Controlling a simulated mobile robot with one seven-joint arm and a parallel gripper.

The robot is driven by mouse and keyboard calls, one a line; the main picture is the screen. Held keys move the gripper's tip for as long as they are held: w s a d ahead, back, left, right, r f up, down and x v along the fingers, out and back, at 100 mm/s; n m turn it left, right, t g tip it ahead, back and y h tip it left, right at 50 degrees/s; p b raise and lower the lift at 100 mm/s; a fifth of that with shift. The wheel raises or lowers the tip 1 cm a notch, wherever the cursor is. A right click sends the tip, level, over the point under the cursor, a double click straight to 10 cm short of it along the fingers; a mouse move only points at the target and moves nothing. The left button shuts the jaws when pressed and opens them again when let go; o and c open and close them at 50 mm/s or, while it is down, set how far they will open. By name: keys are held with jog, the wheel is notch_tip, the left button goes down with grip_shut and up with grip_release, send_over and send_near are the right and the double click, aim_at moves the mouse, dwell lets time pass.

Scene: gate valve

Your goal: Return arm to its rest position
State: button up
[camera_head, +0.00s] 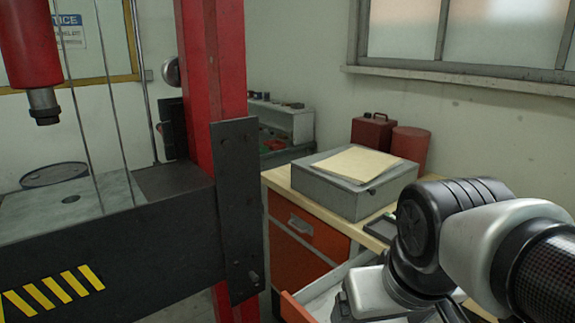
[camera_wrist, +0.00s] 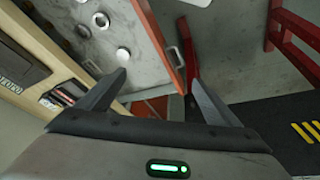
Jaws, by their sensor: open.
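My gripper (camera_wrist: 158,88) shows in the wrist view with its two dark fingers spread wide apart and nothing between them. Past the fingertips is an open grey drawer (camera_wrist: 150,65) with an orange front, holding several round metal pieces (camera_wrist: 102,20). In the head view my arm is bent at the lower right, in front of the workbench and over the open drawer (camera_head: 297,308). My gripper is hidden in the head view. No gate valve is recognisable in either view.
A red press frame (camera_head: 215,70) with a dark bed (camera_head: 130,255) stands at the left. The wooden workbench (camera_head: 300,191) bears a grey box (camera_head: 325,195) with paper on it. A red can (camera_head: 371,134) and red cylinder (camera_head: 410,146) stand behind. Floor shows between press and bench.

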notch_tip(320, 180, up, 14)
jog(key=m+t+p, duration=0.1)
jog(key=p, duration=1.2)
jog(key=shift+s+d+r, duration=0.15)
jog(key=shift+s+d, duration=0.1)
jog(key=shift+d, duration=0.2)
